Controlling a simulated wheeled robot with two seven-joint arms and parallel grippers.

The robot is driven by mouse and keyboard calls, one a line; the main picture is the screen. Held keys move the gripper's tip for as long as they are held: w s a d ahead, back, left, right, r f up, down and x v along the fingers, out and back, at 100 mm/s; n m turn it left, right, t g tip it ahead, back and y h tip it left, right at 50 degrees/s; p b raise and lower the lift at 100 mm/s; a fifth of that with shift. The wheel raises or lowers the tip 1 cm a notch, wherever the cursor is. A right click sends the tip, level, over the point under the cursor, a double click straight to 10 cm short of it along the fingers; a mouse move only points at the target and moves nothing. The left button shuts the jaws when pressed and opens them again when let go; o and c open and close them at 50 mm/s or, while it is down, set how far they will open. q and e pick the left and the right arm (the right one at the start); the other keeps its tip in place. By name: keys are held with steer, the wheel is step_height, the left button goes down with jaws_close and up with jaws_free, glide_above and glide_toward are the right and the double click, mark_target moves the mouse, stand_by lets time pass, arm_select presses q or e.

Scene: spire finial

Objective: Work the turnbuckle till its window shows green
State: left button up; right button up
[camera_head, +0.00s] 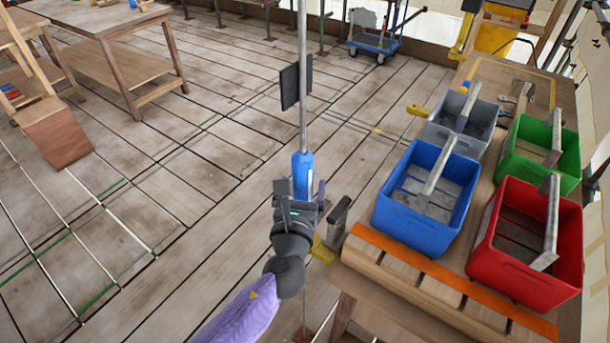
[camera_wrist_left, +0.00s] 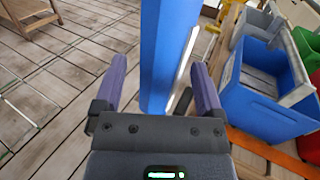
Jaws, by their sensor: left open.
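The turnbuckle has a blue body (camera_head: 302,172) on a thin vertical grey rod (camera_head: 302,125). In the left wrist view the blue body (camera_wrist_left: 162,50) runs upright between the fingers. A pale strip shows along its right side; I cannot tell if this is the window, and I see no green on it. My left gripper (camera_head: 304,188) is open, with its purple fingers on either side of the body. In the left wrist view, gaps show between the body and the fingers of the gripper (camera_wrist_left: 160,80). My right gripper is not in view.
A dark plate (camera_head: 296,84) sits on the rod above. A wooden bench at right holds a blue crate (camera_head: 388,205), a grey crate (camera_head: 438,128), a green crate (camera_head: 512,167) and a red crate (camera_head: 490,250).

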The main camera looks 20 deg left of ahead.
arm_select(q)
steer(key=shift+w+a, duration=0.2)
steer(key=shift+w, duration=1.5)
steer(key=shift+c, duration=0.7)
jaws_close()
steer(key=shift+n+y+b, duration=0.3)
steer(key=shift+n+y, duration=0.1)
steer(key=shift+y, duration=0.2)
